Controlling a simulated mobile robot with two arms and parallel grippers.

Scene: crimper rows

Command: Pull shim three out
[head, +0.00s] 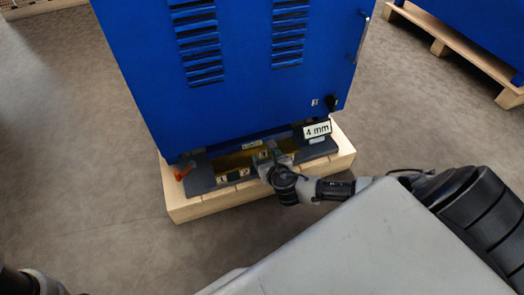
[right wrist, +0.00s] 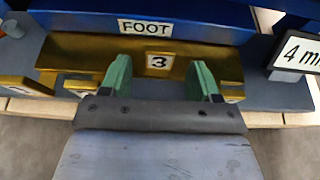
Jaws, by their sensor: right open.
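Shim three is a brass piece with a white "3" label (right wrist: 158,62), under the machine's foot marked "FOOT" (right wrist: 145,27) in the right wrist view. My right gripper (right wrist: 160,80) is open, its two green fingers apart to the left and right of the label. I see nothing held between them, and cannot tell whether they touch the brass. In the head view my right gripper (head: 272,158) is at the front of the machine's base and hides part of the shims.
The blue machine (head: 240,90) stands over a wooden pallet (head: 205,207). More brass pieces (right wrist: 80,84) lie left of shim three. A "4 mm" sign (head: 317,129) stands to the right, and an orange handle (head: 183,172) sits at the left. Open floor (head: 90,150) lies left.

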